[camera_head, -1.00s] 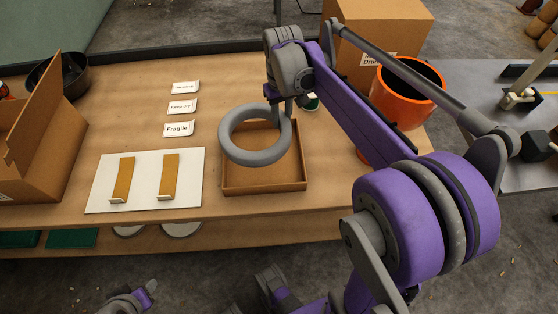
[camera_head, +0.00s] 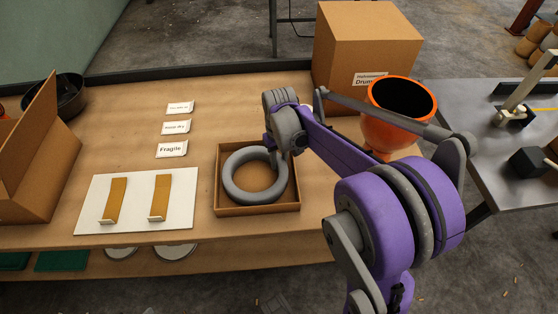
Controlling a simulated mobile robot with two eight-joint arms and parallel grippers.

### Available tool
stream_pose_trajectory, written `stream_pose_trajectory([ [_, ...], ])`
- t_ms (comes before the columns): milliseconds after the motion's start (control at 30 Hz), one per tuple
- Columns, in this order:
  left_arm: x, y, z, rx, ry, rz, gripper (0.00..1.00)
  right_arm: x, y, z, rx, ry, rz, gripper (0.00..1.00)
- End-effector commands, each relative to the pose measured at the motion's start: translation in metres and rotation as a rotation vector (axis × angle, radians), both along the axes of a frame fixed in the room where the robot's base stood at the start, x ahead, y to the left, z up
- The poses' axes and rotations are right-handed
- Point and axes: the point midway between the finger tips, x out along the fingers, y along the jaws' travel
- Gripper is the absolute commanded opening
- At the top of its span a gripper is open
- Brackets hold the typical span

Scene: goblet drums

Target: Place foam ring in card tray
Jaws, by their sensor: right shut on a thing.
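The grey foam ring (camera_head: 234,186) lies within the walls of the brown card tray (camera_head: 258,209), which sits on the wooden workbench. It looks level and low in the tray; whether it touches the tray floor I cannot tell. My right gripper (camera_head: 273,158) is at the ring's upper right edge and is shut on it. The fingertips are partly hidden behind the wrist and the ring. My left gripper is not clearly visible in the head view.
A white board (camera_head: 137,221) with two tan strips lies left of the tray. Paper labels, one reading Fragile (camera_head: 171,149), lie behind it. An orange goblet drum (camera_head: 390,133) and a large cardboard box (camera_head: 365,50) stand to the right. An open carton (camera_head: 40,165) is at far left.

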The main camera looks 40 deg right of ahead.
Motion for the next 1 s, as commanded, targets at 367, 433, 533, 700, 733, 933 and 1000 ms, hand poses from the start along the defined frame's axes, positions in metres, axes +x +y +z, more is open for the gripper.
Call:
stream_pose_trajectory([
  [367,0.000,0.000,-0.003,0.000,0.001,0.000,0.50,0.000,0.000,-0.005,0.000,0.000,0.000,0.32],
  [433,0.000,0.000,-0.002,0.000,0.001,0.000,0.50,0.000,0.000,-0.004,0.000,0.000,0.000,0.45],
  [533,0.000,0.000,-0.002,0.000,0.001,0.000,0.50,0.000,0.000,-0.004,0.000,0.000,0.000,0.61],
  [700,0.000,0.000,-0.002,0.000,0.001,0.000,0.50,0.000,0.000,-0.004,0.000,0.000,0.000,0.61],
  [733,0.000,0.000,-0.002,0.000,0.001,0.000,0.50,0.000,0.000,-0.004,0.000,0.000,0.000,0.61],
  [933,0.000,0.000,0.002,0.000,-0.001,0.000,0.50,0.000,0.000,0.006,0.000,0.000,0.000,0.61],
  [1000,0.000,0.000,0.003,0.000,-0.001,0.000,0.50,0.000,0.000,0.017,0.000,0.000,0.000,0.61],
])
